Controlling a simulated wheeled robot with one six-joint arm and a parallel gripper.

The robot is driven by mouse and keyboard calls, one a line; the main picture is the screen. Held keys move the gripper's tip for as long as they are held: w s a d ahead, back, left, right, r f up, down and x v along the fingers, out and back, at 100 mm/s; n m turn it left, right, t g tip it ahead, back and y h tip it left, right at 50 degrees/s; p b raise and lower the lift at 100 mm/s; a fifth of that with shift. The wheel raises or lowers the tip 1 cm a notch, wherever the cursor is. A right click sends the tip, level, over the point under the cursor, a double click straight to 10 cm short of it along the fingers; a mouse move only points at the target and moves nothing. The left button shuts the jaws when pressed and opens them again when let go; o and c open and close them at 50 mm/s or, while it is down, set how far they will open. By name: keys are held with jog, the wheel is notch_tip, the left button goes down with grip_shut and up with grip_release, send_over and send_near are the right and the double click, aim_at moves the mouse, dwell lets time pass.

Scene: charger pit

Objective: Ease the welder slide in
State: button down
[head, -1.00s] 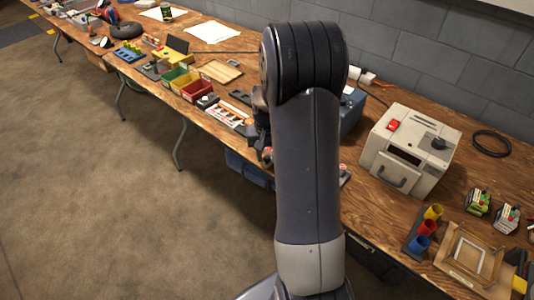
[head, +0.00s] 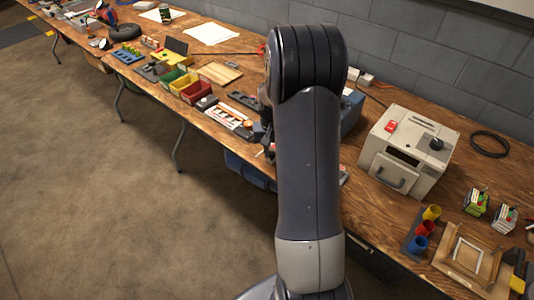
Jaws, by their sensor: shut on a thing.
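My upright arm covers the middle of the head view. Only a dark part of my wrist and gripper (head: 268,142) shows at the arm's left edge, over the front of the bench. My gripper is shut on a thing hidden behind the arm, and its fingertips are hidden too. A blue box (head: 351,112) shows in part just right of the arm; I cannot tell whether it is the welder. I cannot make out the welder slide or how far in it sits.
A beige machine (head: 408,150) with a front handle stands right of my arm on the wooden bench (head: 460,190). Coloured cups (head: 425,228) and a wooden frame (head: 470,256) lie at lower right. Red, yellow and green bins (head: 190,90) stand left. The floor at left is clear.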

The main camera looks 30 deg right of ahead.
jog(key=shift+w+d, duration=0.25)
jog(key=shift+d, duration=0.45)
jog(key=shift+w+d, duration=0.3)
jog(key=shift+d, duration=0.35)
jog(key=shift+w+d, duration=0.25)
jog(key=shift+d, duration=0.45)
jog(key=c, duration=1.5)
grip_release()
jog(key=shift+c, duration=0.2)
notch_tip(320, 180, up, 11)
jog(key=shift+p, duration=0.45)
jog(key=shift+f, duration=0.1)
